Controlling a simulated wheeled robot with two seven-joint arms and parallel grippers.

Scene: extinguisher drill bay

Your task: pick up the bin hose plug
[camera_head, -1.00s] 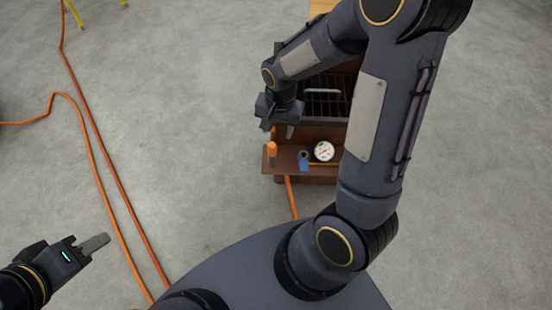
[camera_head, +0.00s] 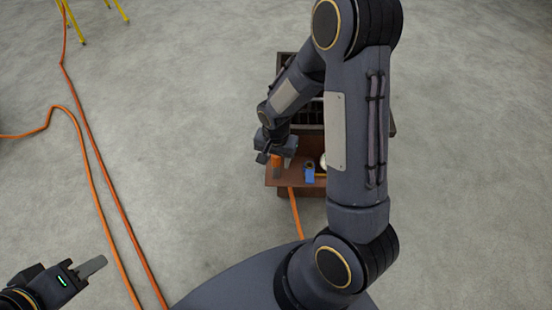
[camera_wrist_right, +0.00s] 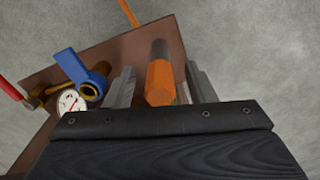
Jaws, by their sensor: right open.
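The plug (camera_head: 276,167), an orange cylinder with a dark end, stands near the left end of the brown shelf (camera_head: 285,181) in the head view. In the right wrist view the plug (camera_wrist_right: 159,82) lies between the two fingers of my right gripper (camera_wrist_right: 161,88), which is open with a visible gap on each side. In the head view my right gripper (camera_head: 277,153) is right at the plug and covers part of it. My left gripper (camera_head: 90,268) is low at the left, far from the shelf; its jaw gap does not show.
A blue fitting (camera_wrist_right: 80,70) and a white dial gauge (camera_wrist_right: 70,102) are close beside the plug on the shelf. A red-handled tool (camera_wrist_right: 10,88) is at the shelf's far left in the wrist view. Orange hoses (camera_head: 103,200) cross the grey floor. My right arm hides the shelf's right part.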

